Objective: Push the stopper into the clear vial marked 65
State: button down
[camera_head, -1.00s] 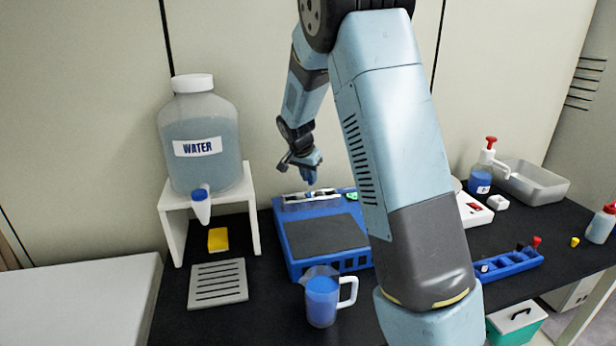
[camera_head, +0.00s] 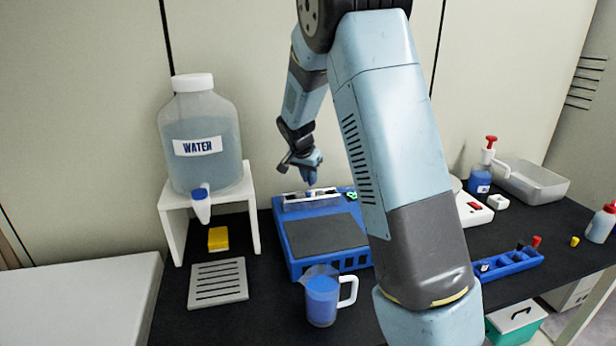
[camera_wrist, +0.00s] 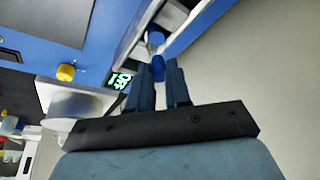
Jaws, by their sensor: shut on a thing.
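My gripper (camera_head: 311,182) points down over the back edge of the blue freeze dryer (camera_head: 290,240), at the pale slot or rack (camera_head: 296,203) there. In the wrist view my gripper (camera_wrist: 158,72) is shut on a small blue piece (camera_wrist: 158,68), which looks like a stopper. A small pale, blue-rimmed object (camera_wrist: 155,38), possibly a vial, lies just beyond the fingertips in the slot. I cannot tell whether the blue piece touches or sits in it. No mark 65 can be read.
A jug of blue liquid (camera_head: 321,300) stands in front of the machine. The water tank (camera_head: 200,140) is at left; a blue rack (camera_head: 508,262) is at right.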

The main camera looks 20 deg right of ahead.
jog(key=shift+f, duration=0.35)
dwell(0.4)
jog(key=c, duration=1)
grip_release()
jog(key=shift+o, duration=0.4)
jog(key=o, duration=0.5)
jog(key=shift+r, duration=0.15)
jog(key=shift+r, duration=2.35)
